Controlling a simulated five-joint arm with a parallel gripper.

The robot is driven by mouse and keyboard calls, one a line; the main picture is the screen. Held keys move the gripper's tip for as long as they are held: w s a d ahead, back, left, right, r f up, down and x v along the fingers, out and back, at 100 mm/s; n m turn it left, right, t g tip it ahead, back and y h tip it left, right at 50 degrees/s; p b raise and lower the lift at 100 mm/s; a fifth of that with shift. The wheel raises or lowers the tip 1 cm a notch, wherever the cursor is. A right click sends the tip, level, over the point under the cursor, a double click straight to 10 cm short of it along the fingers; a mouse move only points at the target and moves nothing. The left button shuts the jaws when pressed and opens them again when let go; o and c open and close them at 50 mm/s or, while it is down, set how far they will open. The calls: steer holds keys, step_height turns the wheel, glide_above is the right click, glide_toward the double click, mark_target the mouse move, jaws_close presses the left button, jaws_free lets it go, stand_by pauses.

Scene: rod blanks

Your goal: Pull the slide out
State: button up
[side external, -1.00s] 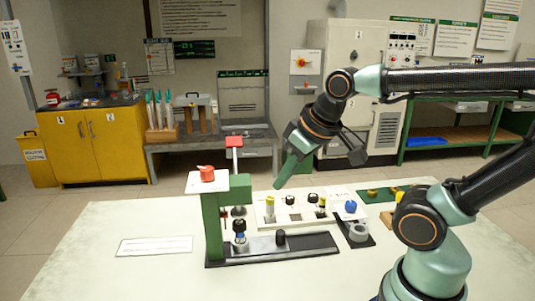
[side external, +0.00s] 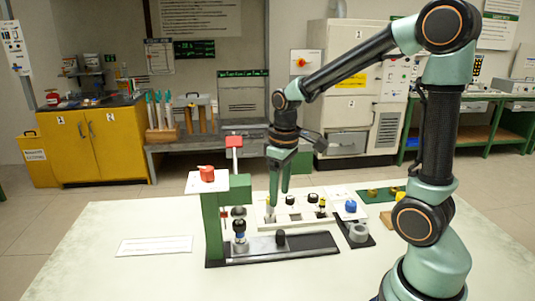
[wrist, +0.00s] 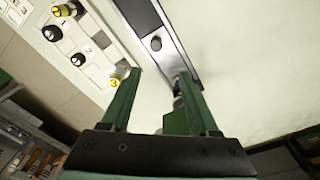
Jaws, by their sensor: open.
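The slide (side external: 262,245) is a flat grey metal plate on a dark base at the foot of a green press (side external: 212,228). A black knob (side external: 281,237) stands on the slide, and a dark and blue piece (side external: 239,232) stands at its left end under the press head. In the wrist view the slide (wrist: 173,52) and its knob (wrist: 155,43) lie beyond my fingertips. My gripper (side external: 279,190) points down above the work, higher than the knob and apart from it. Its two green fingers also show in the wrist view (wrist: 160,74), spread with nothing held between them.
A white tray (side external: 262,222) with several black and yellow parts lies behind the slide. A dark holder with a grey ring (side external: 357,232) is to the right. The press's red-ended lever (side external: 234,142) rises close left of my gripper. A white card (side external: 154,246) lies left; the table front is clear.

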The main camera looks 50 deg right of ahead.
mark_target(280, 232)
steer(key=shift+g, duration=0.4)
steer(key=f, duration=0.9)
steer(key=d+f, duration=0.1)
steer(key=f, duration=0.4)
steer(key=shift+w+d+f, duration=0.1)
steer(key=shift+w, duration=0.1)
jaws_close()
stand_by(0.7)
